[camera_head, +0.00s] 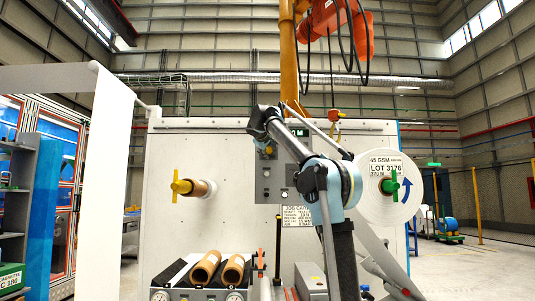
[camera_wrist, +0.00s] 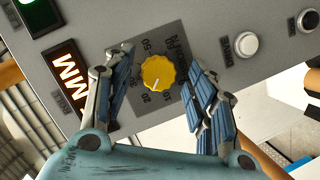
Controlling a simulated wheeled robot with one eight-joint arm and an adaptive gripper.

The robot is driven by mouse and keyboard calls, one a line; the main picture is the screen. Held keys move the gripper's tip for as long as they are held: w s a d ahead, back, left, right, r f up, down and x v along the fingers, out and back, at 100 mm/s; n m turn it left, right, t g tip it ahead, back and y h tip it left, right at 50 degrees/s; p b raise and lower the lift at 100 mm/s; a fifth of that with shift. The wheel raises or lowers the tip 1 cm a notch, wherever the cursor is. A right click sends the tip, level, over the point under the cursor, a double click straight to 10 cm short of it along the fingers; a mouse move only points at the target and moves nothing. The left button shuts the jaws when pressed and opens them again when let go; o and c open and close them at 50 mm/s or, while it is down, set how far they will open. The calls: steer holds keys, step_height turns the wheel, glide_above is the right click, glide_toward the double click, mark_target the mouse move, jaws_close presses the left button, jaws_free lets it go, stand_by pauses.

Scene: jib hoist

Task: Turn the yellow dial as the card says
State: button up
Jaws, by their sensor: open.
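The yellow dial (camera_wrist: 158,72) sits on a grey control panel (camera_wrist: 150,28) in the wrist view, with a scale of small numbers around it. A pale mark on the dial points toward the lower part of the scale; its exact setting is too small to tell. My gripper (camera_wrist: 160,58) is open, with one finger on each side of the dial. Whether the fingers touch it I cannot tell. In the head view my gripper (camera_head: 264,124) is at the panel (camera_head: 270,185). The job card (camera_head: 298,216) hangs below the panel, its text small and partly hidden by my arm.
An amber display (camera_wrist: 68,80) and a green display (camera_wrist: 40,14) lie left of the dial; a white button (camera_wrist: 245,45) and a black button (camera_wrist: 308,20) lie right. A paper roll (camera_head: 392,205) stands right of my arm. A yellow handle (camera_head: 181,186) sticks out at left.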

steer(key=c, duration=1)
steer(key=shift+c, duration=0.4)
steer(key=shift+n, duration=0.3)
steer(key=shift+o, duration=0.2)
steer(key=n, duration=0.1)
steer(key=n+h, duration=0.1)
steer(key=n, duration=0.1)
steer(key=shift+a+f+n+t, duration=0.2)
steer(key=shift+n+t, duration=0.1)
steer(key=shift+t, duration=0.1)
steer(key=shift+f+n+t+h, duration=0.1)
steer(key=shift+n+t+h, duration=0.45)
steer(key=shift+n, duration=1.05)
steer(key=shift+c, duration=0.2)
steer(key=shift+d, duration=0.1)
